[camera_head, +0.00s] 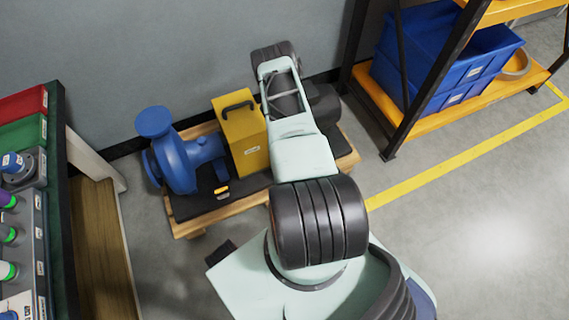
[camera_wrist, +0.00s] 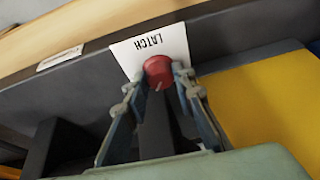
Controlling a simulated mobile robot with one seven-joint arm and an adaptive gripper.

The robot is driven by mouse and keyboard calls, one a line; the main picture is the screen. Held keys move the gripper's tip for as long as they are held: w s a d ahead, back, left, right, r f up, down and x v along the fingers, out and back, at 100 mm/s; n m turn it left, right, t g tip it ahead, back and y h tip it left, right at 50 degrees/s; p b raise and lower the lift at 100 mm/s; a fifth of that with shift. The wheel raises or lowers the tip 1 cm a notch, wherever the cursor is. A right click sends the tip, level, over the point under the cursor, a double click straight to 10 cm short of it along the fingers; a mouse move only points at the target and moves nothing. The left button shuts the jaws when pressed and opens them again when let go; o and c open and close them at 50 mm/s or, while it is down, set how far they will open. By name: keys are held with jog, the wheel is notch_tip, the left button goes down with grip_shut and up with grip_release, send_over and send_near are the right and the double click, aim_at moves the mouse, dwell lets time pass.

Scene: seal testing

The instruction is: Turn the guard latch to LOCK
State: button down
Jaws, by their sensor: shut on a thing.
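In the wrist view the guard latch has a round red hub (camera_wrist: 158,69) with a pale line on it and a dark lever (camera_wrist: 156,130) running from it toward the bottom of the picture. My gripper (camera_wrist: 158,90) is shut on the latch, one finger on each side. Behind the hub is a white plate (camera_wrist: 150,42) reading LATCH, upside down in this view. No LOCK mark is visible. In the head view the yellow guard (camera_head: 240,133) stands on the pump skid; my arm hides the latch and gripper there.
A blue pump (camera_head: 177,158) stands left of the guard on a dark base over a wooden pallet (camera_head: 190,228). A yellow rack (camera_head: 425,122) with blue bins is at the right. The floor between pallet and rack is clear.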

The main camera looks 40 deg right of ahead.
jog(key=n+b, duration=0.1)
jog(key=n+y+b, duration=0.1)
jog(key=n+b, duration=0.1)
jog(key=n, duration=0.1)
jog(key=shift+d+f+y, duration=0.15)
jog(key=shift+d+y, duration=0.1)
jog(key=shift+y, duration=0.05)
jog(key=shift+n+y+b, duration=0.6)
jog(key=shift+n+b, duration=0.45)
jog(key=shift+n, duration=0.45)
jog(key=shift+g, duration=0.3)
jog(key=c, duration=1.9)
grip_release()
jog(key=shift+r, duration=0.25)
jog(key=v, duration=1.1)
jog(key=shift+r, duration=0.35)
